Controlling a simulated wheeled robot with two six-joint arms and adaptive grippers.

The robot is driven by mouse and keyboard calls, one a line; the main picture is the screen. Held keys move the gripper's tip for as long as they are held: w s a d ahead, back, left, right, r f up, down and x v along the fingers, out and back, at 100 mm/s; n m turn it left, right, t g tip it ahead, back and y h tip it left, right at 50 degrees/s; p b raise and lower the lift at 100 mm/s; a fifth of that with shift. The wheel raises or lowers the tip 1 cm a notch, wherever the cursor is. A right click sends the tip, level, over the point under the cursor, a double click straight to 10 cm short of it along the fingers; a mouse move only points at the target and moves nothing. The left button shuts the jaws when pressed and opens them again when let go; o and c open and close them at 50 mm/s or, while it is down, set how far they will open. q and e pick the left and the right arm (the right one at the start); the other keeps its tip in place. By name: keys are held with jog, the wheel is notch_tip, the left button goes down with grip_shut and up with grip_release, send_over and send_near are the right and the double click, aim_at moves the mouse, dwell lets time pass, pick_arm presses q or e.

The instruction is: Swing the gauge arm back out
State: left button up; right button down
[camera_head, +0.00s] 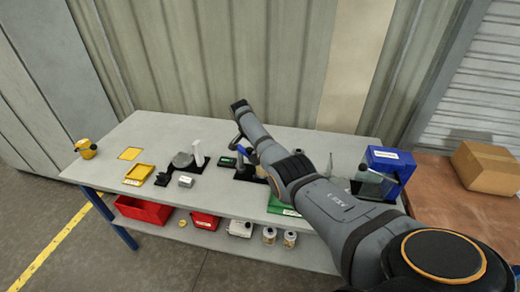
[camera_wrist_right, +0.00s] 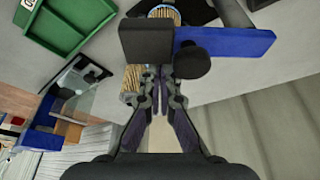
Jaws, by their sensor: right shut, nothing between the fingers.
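The gauge arm (camera_wrist_right: 225,48) shows in the right wrist view as a flat blue bar with a black block (camera_wrist_right: 147,41) at its left end and a round black knob (camera_wrist_right: 192,62) below. A pleated filter cartridge (camera_wrist_right: 163,14) shows partly beyond the block, which hides some of it. My right gripper (camera_wrist_right: 161,78) is shut and empty, its fingertips close to the block and knob; I cannot tell whether they touch. In the head view a blue part (camera_head: 239,141) shows beside my right arm, which hides most of this area. My left gripper is out of view.
Another pleated cartridge (camera_wrist_right: 131,88) is left of my fingers. A green tray (camera_wrist_right: 70,22) and a blue-framed clear fixture (camera_wrist_right: 72,92) lie farther left. A cardboard box (camera_head: 487,166) is at right.

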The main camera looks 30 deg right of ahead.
aim_at(251, 159)
jog(key=shift+s+a+f+m+g+b, duration=0.2)
jog(key=shift+a+m+g+b, duration=0.15)
jog(key=shift+a+m, duration=0.45)
jog(key=shift+s+a+r+m+g, duration=0.15)
jog(key=shift+a+m+g, duration=0.1)
jog(key=shift+a+m, duration=0.65)
jog(key=shift+a, duration=0.6)
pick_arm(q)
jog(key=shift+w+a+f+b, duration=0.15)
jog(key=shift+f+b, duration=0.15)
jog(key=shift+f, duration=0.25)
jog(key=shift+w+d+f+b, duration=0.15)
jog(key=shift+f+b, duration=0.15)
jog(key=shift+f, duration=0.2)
pick_arm(e)
jog(key=shift+w+a, duration=0.25)
jog(key=shift+a, duration=0.7)
jog(key=shift+w+a, duration=0.2)
jog(key=shift+a, duration=0.7)
jog(key=shift+a, duration=0.15)
